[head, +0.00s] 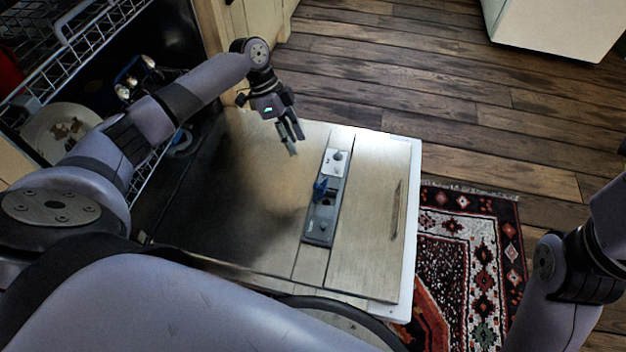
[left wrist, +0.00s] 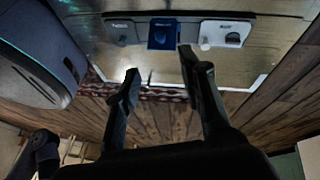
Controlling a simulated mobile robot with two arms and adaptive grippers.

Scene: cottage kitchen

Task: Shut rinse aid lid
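The dispenser (head: 320,225) is a grey strip set in the inner face of the lowered dishwasher door (head: 370,230). A small blue lid (head: 319,188) stands raised near its middle, beside a dark opening. It looks like the rinse aid lid; in the left wrist view the blue lid (left wrist: 162,34) is near the top. A pale panel (head: 335,160) with a round knob is at the strip's far end. My left gripper (head: 294,143) is open and empty, above the door near that far end, apart from the lid. My right gripper is out of view.
The dishwasher racks (head: 75,45) with dishes, including a plate (head: 55,130), are at the left. A patterned rug (head: 460,250) lies beyond the door's right edge on the wooden floor. The door face around the dispenser is clear.

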